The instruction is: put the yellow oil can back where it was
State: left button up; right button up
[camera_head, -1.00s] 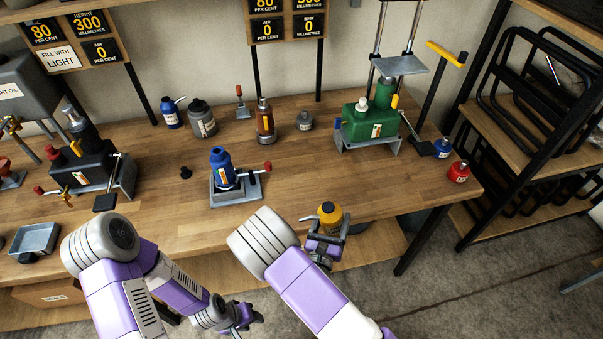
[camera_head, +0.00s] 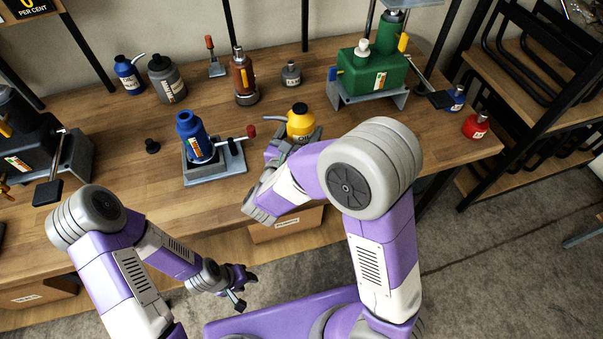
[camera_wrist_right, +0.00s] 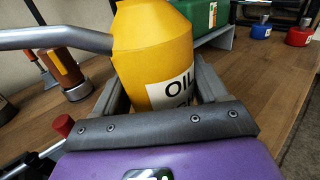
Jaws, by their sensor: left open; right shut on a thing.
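The yellow oil can (camera_head: 300,122) has a grey spout pointing left and an OIL label. It stands upright in my right gripper (camera_head: 292,142), which is shut on it over the front part of the workbench. In the right wrist view the can (camera_wrist_right: 155,50) fills the space between the two fingers (camera_wrist_right: 160,100). Whether its base touches the wood is hidden by the gripper. My left gripper (camera_head: 237,285) is open and empty, low in front of the bench edge.
The wooden workbench (camera_head: 110,120) holds a blue bottle jack (camera_head: 195,135) left of the can and a green machine (camera_head: 375,75) behind it on the right. Bare wood lies around the can.

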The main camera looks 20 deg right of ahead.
jog(key=shift+d+r+b, duration=0.1)
jog(key=shift+r+b, duration=0.35)
jog(key=shift+r, duration=0.4)
jog(key=shift+f, duration=0.15)
notch_tip(320, 180, down, 9)
jog(key=b, duration=0.4)
jog(key=shift+f, duration=0.2)
pick_arm(q)
notch_tip(320, 180, down, 6)
jog(key=shift+r, duration=0.1)
pick_arm(e)
jog(key=shift+r, duration=0.15)
jog(key=o, duration=1.1)
jog(key=shift+f, duration=0.25)
jog(key=shift+c, duration=0.2)
jog(key=o, duration=0.4)
jog(key=shift+r, duration=0.1)
jog(key=shift+o, duration=0.2)
